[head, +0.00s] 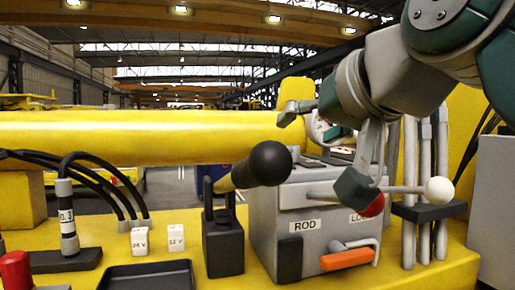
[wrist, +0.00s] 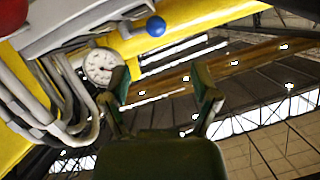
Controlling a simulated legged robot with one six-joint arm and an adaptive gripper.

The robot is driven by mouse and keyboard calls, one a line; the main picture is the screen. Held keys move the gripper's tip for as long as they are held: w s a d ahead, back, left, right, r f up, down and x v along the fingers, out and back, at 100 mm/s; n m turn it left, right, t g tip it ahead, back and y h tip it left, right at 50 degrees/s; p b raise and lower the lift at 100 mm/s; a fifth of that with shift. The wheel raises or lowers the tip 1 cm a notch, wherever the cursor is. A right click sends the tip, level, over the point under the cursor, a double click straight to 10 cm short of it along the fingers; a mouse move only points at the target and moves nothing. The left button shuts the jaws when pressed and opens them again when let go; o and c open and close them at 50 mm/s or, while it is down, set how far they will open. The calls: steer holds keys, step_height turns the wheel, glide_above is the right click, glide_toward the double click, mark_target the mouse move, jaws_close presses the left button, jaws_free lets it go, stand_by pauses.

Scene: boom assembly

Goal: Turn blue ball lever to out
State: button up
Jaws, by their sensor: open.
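The blue ball (wrist: 156,26) shows at the top middle of the wrist view, beside a yellow surface and grey parts. I cannot make it out in the head view, where my gripper and arm cover part of the control box. My gripper (head: 322,150) hangs above the grey control box, its fingers spread. In the wrist view my gripper (wrist: 162,80) is open with nothing between its fingers. The blue ball is beyond the fingertips, apart from them.
A red ball (head: 373,206) sits near my lower finger, and a white ball lever (head: 439,190) stands to its right.

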mark_target(279, 144)
steer(key=w, duration=0.1)
steer(key=w+f, duration=0.2)
steer(key=w, duration=0.1)
steer(key=shift+w+a, duration=0.1)
steer(key=shift+a, duration=0.05)
steer(key=x, duration=0.3)
steer(key=a+x, duration=0.1)
steer(key=x, duration=0.2)
steer(key=shift+r, duration=0.1)
steer(key=shift+d, duration=0.35)
steer(key=c, duration=0.8)
steer(key=shift+s+a, duration=0.1)
steer(key=shift+s, duration=0.15)
jaws_close()
